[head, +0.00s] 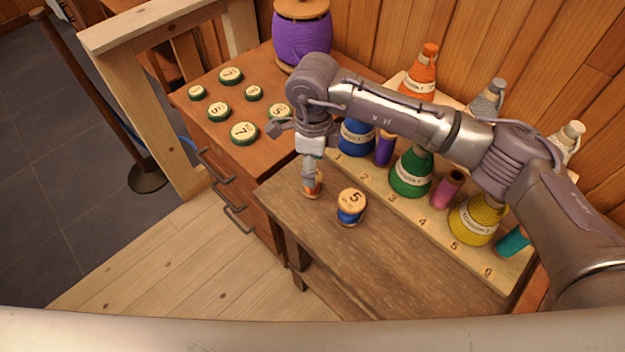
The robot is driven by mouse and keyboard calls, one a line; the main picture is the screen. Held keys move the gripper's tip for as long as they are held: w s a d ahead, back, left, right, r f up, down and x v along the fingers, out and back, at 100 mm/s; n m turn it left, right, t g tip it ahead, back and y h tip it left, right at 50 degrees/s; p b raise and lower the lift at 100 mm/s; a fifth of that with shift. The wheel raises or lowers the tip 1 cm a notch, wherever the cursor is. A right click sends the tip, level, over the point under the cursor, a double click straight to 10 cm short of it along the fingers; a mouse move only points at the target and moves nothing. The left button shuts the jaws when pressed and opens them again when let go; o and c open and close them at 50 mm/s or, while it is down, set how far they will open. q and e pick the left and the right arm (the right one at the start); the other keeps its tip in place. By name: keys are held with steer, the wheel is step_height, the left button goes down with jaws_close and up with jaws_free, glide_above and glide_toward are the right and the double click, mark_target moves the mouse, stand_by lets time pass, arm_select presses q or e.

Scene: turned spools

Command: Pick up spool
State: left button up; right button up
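A small spool with a wooden top marked 5 and blue thread (350,208) stands upright on the brown wooden table (390,265). A second small spool with an orange-brown end (313,190) is just left of it, partly hidden by my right gripper (311,180). My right arm reaches in from the right, and its gripper points down at this second spool. The fingers are at its top, but I cannot tell whether they are closed on it. My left gripper is not in view.
A numbered rack (400,200) behind the table holds thread cones, including a green cone (411,172) and a yellow cone (476,220), with small spools between them. A cabinet (235,160) at left carries green-rimmed discs and a large purple spool (302,38). The table's front is clear.

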steer(key=shift+s+a+f+p, duration=0.1)
steer(key=shift+s+f+p, duration=0.25)
steer(key=shift+f, duration=0.4)
step_height(320, 180, down, 3)
steer(key=shift+r+p, duration=0.15)
steer(key=shift+p, duration=0.2)
steer(key=shift+f, duration=0.5)
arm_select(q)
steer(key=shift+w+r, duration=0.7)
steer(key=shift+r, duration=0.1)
arm_select(e)
steer(key=c, duration=0.9)
